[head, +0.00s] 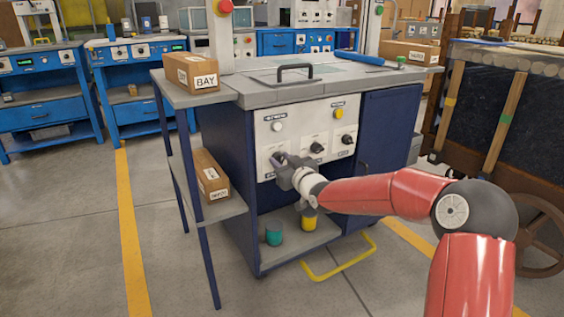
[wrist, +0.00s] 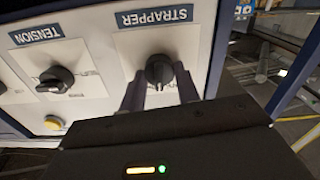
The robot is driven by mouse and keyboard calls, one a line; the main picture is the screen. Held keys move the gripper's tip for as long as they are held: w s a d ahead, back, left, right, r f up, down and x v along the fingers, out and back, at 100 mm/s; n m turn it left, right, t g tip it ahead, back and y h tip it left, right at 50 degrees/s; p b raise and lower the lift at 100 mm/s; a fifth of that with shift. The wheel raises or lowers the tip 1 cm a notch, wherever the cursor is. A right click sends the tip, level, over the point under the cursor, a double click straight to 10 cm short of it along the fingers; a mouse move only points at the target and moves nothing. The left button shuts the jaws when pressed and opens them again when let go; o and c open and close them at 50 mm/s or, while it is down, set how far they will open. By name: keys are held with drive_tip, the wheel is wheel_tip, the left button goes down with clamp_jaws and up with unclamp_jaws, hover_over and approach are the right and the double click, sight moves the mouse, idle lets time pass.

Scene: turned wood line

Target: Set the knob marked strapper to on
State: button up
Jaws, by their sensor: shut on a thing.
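The strapper knob (wrist: 159,70) is a round black knob under a blue STRAPPER label (wrist: 157,17), which appears upside down in the wrist view. My gripper (wrist: 160,84) has its two dark fingers on either side of the knob, shut on it. The knob's grip bar looks roughly upright in that view; its scale marks are hidden or too small to read. In the head view my gripper (head: 278,160) is at the lower left of the white control panel (head: 296,130) and hides the knob.
The tension knob (wrist: 56,79) is beside it, with a yellow button (wrist: 54,122) nearby. Another black knob (head: 347,139) is at the panel's right. A BAY box (head: 191,73) stands on the side shelf. A yellow floor bar (head: 340,262) juts out below the cabinet.

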drive_tip(key=m, duration=0.4)
drive_tip(key=shift+m, duration=0.4)
drive_tip(key=shift+d+p, duration=0.1)
drive_tip(key=shift+p, duration=0.2)
drive_tip(key=o, duration=1)
drive_tip(key=v, duration=0.7)
drive_tip(key=shift+s+d, duration=0.2)
drive_tip(key=shift+s, duration=0.1)
